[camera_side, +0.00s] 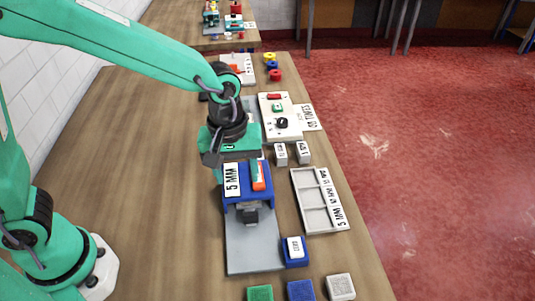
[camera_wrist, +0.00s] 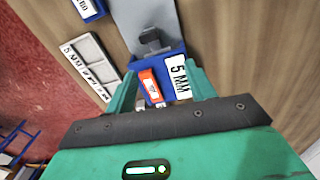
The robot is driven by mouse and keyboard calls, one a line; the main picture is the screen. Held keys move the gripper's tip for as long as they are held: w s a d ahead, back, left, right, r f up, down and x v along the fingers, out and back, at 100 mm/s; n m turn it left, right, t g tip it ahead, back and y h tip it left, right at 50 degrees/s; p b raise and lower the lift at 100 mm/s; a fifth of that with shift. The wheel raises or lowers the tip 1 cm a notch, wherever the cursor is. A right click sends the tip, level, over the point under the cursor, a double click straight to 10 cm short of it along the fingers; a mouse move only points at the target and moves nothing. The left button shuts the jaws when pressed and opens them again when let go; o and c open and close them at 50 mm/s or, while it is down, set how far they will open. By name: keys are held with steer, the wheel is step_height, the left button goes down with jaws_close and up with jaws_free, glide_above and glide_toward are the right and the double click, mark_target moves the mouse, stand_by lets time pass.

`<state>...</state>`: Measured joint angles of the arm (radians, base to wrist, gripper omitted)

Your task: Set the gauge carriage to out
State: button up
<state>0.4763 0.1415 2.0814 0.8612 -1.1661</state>
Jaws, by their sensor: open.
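A blue block (camera_side: 235,212) with a white "5 MM" label (camera_side: 232,180) and an orange-red piece (camera_side: 259,174) on top stands at the far end of a grey plate (camera_side: 252,252). A dark grey block (camera_side: 250,214) sits against its near side, over the plate. I cannot tell for sure which of these parts is the gauge carriage.
A grey compartment tray (camera_side: 297,203) lies right of the block. A blue box (camera_side: 294,261) with a white label is near the plate. Bare wood (camera_side: 140,150) is at left.

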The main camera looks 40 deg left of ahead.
mark_target(251, 214)
steer(key=shift+n+g, duration=0.3)
steer(key=shift+n, duration=0.2)
steer(key=d+f, duration=0.3)
steer(key=shift+w, duration=0.1)
steer(key=shift+f, duration=0.1)
steer(key=shift+f, duration=3.8)
steer(key=shift+c, duration=0.2)
jaws_close()
steer(key=s+d, duration=0.7)
steer(key=shift+s+d, duration=0.2)
steer(key=shift+s, duration=0.05)
steer(key=shift+o, duration=0.2)
jaws_free()
